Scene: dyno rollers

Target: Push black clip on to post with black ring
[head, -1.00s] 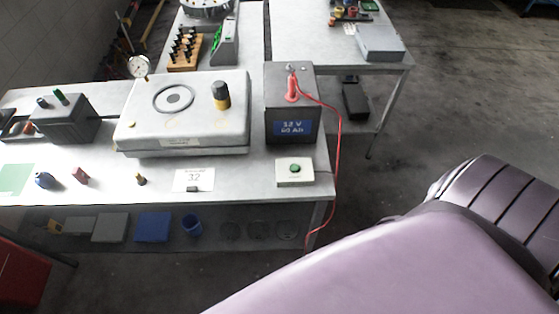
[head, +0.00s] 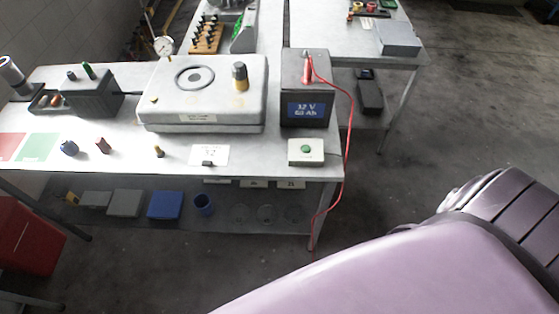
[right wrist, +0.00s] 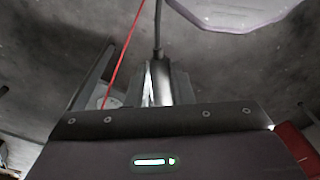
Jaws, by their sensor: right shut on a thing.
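The battery (head: 305,105) with a "12 V 60 Ah" label stands at the right end of the bench. A red clip (head: 308,72) with a red cable sits on its top. A small post (head: 306,52) shows behind the clip; I cannot make out a black ring. In the right wrist view my right gripper (right wrist: 155,90) is shut on a dark, upright thing (right wrist: 159,78) with a black cable leading up, apparently the black clip. Its lower part is hidden by the gripper body. The right gripper is outside the head view. My left gripper is not in view.
The red cable (head: 350,130) hangs over the bench's right edge to the floor. A white box with a green button (head: 306,151) sits in front of the battery. A grey machine (head: 203,100) stands left of it. A second table (head: 345,40) stands behind.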

